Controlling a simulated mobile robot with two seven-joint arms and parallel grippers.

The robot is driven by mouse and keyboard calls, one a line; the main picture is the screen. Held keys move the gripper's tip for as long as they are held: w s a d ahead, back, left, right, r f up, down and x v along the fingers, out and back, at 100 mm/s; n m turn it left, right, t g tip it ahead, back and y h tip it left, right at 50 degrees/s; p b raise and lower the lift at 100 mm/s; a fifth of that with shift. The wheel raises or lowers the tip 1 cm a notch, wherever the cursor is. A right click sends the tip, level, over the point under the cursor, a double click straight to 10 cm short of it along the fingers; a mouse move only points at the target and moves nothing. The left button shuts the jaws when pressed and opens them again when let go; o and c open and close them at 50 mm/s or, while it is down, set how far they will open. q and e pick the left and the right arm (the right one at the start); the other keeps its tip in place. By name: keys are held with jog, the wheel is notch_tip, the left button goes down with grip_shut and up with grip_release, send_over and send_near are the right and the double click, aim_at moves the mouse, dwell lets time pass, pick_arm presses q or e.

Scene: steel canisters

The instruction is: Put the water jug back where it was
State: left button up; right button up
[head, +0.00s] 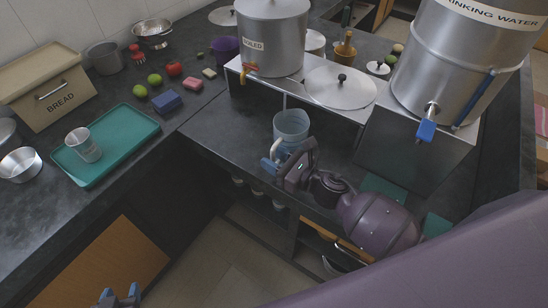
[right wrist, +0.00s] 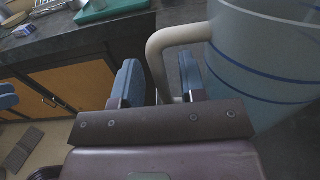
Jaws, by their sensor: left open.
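The water jug (head: 291,124) is a translucent blue vessel with a pale handle. It stands upright on the dark counter, in front of the steel stand. My right gripper (head: 277,158) is at its near side, by the handle. In the right wrist view the jug (right wrist: 265,60) fills the right side, and its handle (right wrist: 158,60) runs down between the fingers of my right gripper (right wrist: 160,82). The fingers are apart, with a gap seen beside the handle. My left gripper (head: 120,296) is open and empty, low over the floor at the bottom left.
A steel canister marked BOILED (head: 272,40) and a large DRINKING WATER canister (head: 448,60) stand behind and right of the jug. A green tray (head: 120,130) with a steel cup (head: 84,146) lies on the left counter. Counter left of the jug is clear.

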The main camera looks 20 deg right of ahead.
jog(key=shift+r, duration=0.15)
jog(key=shift+s+d, duration=0.15)
jog(key=shift+s, duration=0.05)
jog(key=b+v, duration=0.1)
jog(key=v, duration=0.9)
jog(key=shift+s+d, duration=0.15)
jog(key=shift+s, duration=0.15)
jog(key=shift+s+d, duration=0.25)
jog(key=shift+s, duration=0.05)
